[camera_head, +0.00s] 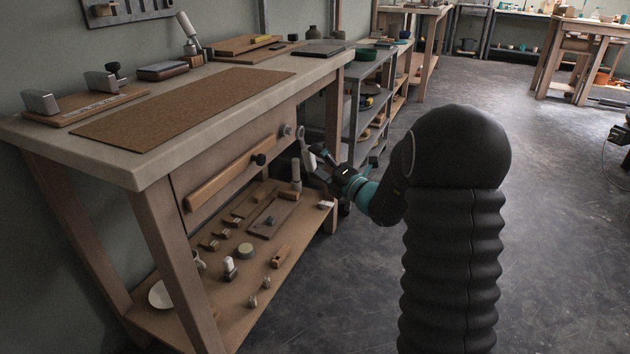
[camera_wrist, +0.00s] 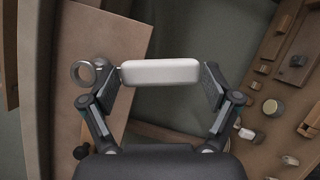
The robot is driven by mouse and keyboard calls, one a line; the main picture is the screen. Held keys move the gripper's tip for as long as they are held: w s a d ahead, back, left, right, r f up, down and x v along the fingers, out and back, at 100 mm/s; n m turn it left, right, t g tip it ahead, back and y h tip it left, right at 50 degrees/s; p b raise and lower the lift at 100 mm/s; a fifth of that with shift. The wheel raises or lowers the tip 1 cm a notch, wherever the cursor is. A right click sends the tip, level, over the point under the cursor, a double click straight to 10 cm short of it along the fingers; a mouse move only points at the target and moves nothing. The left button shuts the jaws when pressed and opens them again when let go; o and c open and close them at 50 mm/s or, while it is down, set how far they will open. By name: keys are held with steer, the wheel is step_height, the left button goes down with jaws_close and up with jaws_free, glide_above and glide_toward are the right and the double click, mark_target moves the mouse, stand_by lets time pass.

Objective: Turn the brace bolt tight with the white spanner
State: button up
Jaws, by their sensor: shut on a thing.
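The white spanner (camera_head: 309,159) is in my gripper (camera_head: 322,172), in front of the workbench's right end. In the wrist view the fingers (camera_wrist: 160,80) are shut on its white handle (camera_wrist: 160,72), one finger at each end. Its grey ring end (camera_wrist: 83,73) points left, over the wooden bench front. In the head view the ring end is up, just right of a grey round bolt head (camera_head: 286,130); I cannot tell whether they touch. I cannot tell which is the brace bolt.
The workbench top (camera_head: 160,170) overhangs the spot. A lower shelf (camera_head: 225,300) below holds many small parts and blocks. A grey shelf rack (camera_head: 370,75) stands behind my gripper. The floor (camera_head: 560,250) to the right is clear.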

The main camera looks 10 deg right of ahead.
steer(key=shift+w+d+r+n+y+b, duration=0.4)
steer(key=shift+w+r+n+y, duration=0.25)
steer(key=shift+n, duration=0.8)
steer(key=shift+w+d+r+n+y+b, duration=0.25)
steer(key=shift+w+r+n+y+b, duration=0.4)
steer(key=shift+n, duration=0.75)
steer(key=shift+w+d+r+n+y+b, duration=0.3)
steer(key=shift+w+n+y, duration=0.35)
steer(key=shift+n, duration=0.8)
steer(key=shift+w+a+p, duration=0.85)
steer(key=shift+a, duration=0.05)
steer(key=shift+s+h+p, duration=0.1)
steer(key=shift+h+p, duration=0.15)
steer(key=shift+p, duration=0.05)
